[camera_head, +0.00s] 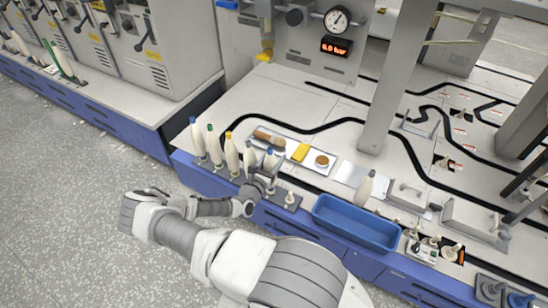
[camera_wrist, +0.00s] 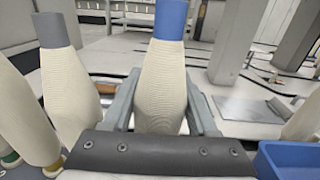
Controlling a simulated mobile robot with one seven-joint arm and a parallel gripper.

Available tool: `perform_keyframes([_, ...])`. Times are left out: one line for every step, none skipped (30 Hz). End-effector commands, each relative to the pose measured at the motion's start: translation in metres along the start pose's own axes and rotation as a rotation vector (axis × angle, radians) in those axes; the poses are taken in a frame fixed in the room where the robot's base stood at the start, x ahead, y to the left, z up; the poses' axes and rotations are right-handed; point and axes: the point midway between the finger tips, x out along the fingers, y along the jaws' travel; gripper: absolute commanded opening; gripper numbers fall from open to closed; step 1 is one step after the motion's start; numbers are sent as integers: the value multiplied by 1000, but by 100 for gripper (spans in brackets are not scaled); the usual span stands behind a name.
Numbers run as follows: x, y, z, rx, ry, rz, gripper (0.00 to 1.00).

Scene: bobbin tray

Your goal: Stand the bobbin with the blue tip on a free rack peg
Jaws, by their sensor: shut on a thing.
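My gripper (camera_head: 264,176) is shut on a cream bobbin with a blue tip (camera_wrist: 160,85). The bobbin stands upright between the two grey fingers, and its blue tip also shows in the head view (camera_head: 269,153). Whether its base touches the rack is hidden. The rack (camera_head: 281,204) runs along the bench's front edge. A free pale peg (camera_head: 290,197) shows just right of my gripper. A grey-tipped bobbin (camera_wrist: 68,90) stands close on the left of the held one. Farther left on the rack stand yellow-tipped (camera_head: 232,155), green-tipped (camera_head: 214,147) and another blue-tipped (camera_head: 198,140) bobbins.
A white tray (camera_head: 262,127) with a yellow block (camera_head: 300,152) and brown items lies behind the rack. A blue bin (camera_head: 356,223) is to the right, with a lone bobbin (camera_head: 365,188) behind it. A black cable crosses the bench. A grey post (camera_head: 385,95) rises behind.

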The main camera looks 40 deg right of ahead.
Motion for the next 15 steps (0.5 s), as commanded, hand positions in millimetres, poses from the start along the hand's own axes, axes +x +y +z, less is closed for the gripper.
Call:
perform_keyframes([0,0,0,0,-1,0,0])
perform_keyframes([0,0,0,0,-1,0,0])
perform_keyframes([0,0,0,0,-1,0,0])
perform_keyframes([0,0,0,0,-1,0,0])
perform_keyframes([0,0,-1,0,-1,0,0])
perform_keyframes([0,0,-2,0,-1,0,0])
perform_keyframes([0,0,-2,0,-1,0,0])
perform_keyframes([0,0,-3,0,-1,0,0])
perform_keyframes([0,0,-4,0,-1,0,0])
perform_keyframes([0,0,-4,0,-1,0,0])
perform_keyframes([0,0,-5,0,-1,0,0])
perform_keyframes([0,0,-6,0,-1,0,0])
perform_keyframes([0,0,-6,0,-1,0,0])
perform_keyframes([0,0,-7,0,-1,0,0])
perform_keyframes([0,0,-8,0,-1,0,0])
